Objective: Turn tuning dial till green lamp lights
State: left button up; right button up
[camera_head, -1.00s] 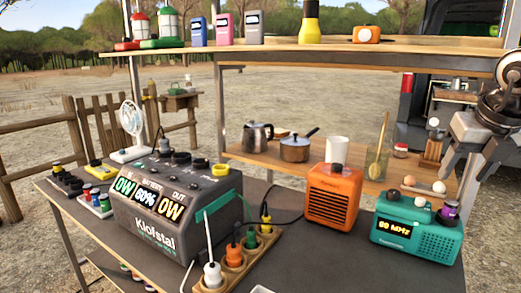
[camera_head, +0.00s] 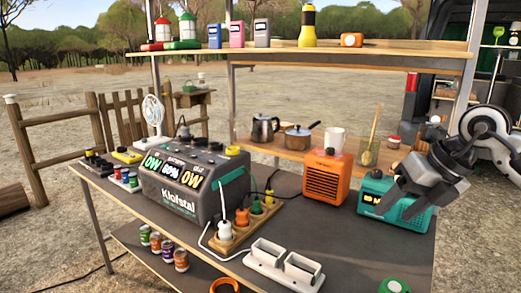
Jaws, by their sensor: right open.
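The teal radio (camera_head: 369,187) stands at the right end of the dark table, with a yellow lit display (camera_head: 371,199) partly covered. My right gripper (camera_head: 392,206) is open and hangs in front of and over the radio in this view. It hides most of the radio's top, the knobs there and part of the speaker grille. I cannot tell whether its fingers touch a dial. I make out no lit green lamp on the visible part of the radio. My left gripper is not in view.
An orange heater-like box (camera_head: 324,176) stands just left of the radio. A grey power station (camera_head: 190,185) and a wooden socket strip (camera_head: 245,222) are further left. The table's right front is mostly clear.

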jog(key=s+a+f+m+t+y+p, duration=0.1)
jog(key=s+a+m+t+y, duration=0.2)
jog(key=a+y, duration=0.65)
jog(key=s+a+f+m+t+y+p, duration=0.15)
jog(key=s+a+m+y, duration=0.35)
jog(key=a, duration=0.8)
jog(key=d+f+m+t+h+p, duration=0.1)
jog(key=d+f+m+t+h, duration=0.35)
jog(key=m, duration=0.55)
jog(key=d+f+m+t+h, duration=0.1)
jog(key=f+m+t+h, duration=0.3)
jog(key=f+m+h, duration=0.4)
jog(key=s+d+f+m+g+h+p, duration=0.1)
jog(key=s+f+m+g+h, duration=0.1)
jog(key=s+f+m+g, duration=0.4)
jog(key=s+f+m, duration=0.2)
jog(key=s+f, duration=0.2)
jog(key=f, duration=0.1)
jog(key=shift+s+d+f+h, duration=0.2)
jog(key=shift+s+h, duration=0.1)
jog(key=shift+s, duration=0.1)
